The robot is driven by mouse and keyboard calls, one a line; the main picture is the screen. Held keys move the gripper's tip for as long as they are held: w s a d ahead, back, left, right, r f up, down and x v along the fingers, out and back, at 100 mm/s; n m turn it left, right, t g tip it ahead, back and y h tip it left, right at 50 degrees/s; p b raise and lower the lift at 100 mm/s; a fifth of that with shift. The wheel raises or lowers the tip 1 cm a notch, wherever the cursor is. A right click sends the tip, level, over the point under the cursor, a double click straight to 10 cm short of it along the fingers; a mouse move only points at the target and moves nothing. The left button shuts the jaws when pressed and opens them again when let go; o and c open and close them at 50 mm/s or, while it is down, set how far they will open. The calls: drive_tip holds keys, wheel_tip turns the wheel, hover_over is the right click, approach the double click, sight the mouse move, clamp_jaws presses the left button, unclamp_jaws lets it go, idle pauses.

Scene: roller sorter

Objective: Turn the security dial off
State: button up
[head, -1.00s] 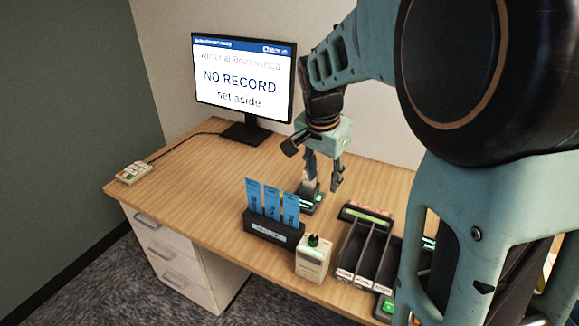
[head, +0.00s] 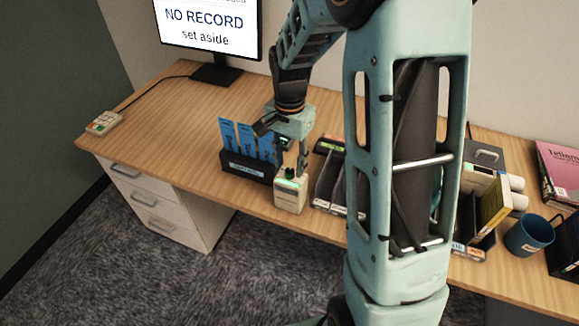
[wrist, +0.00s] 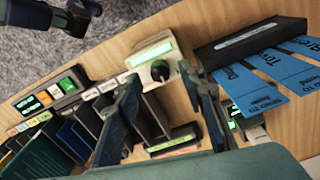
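The security dial is a small cream box (head: 290,196) with a dark knob on top, standing at the front edge of the desk. In the wrist view the box (wrist: 150,55) has a lit green strip, and its black knob (wrist: 160,70) shows between my two fingertips. My gripper (head: 290,173) is pointing down just above the box; in the wrist view my gripper (wrist: 160,80) is open with a wide gap around the knob. I cannot tell whether either finger touches the knob. The knob is partly hidden in the head view.
A black holder (head: 240,168) with blue cards stands left of the dial. A dark divided tray (head: 325,190) stands close on its right. A monitor (head: 207,22) reads "NO RECORD set aside". A keypad (head: 104,122) sits far left. The left desk top is clear.

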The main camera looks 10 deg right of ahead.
drive_tip(key=shift+f, duration=1.1)
clamp_jaws()
drive_tip(key=shift+n, duration=0.3)
drive_tip(key=n, duration=0.4)
drive_tip(key=shift+n, duration=0.3)
drive_tip(key=n, duration=0.5)
drive_tip(key=shift+w+n, duration=0.1)
drive_tip(key=shift+n, duration=0.2)
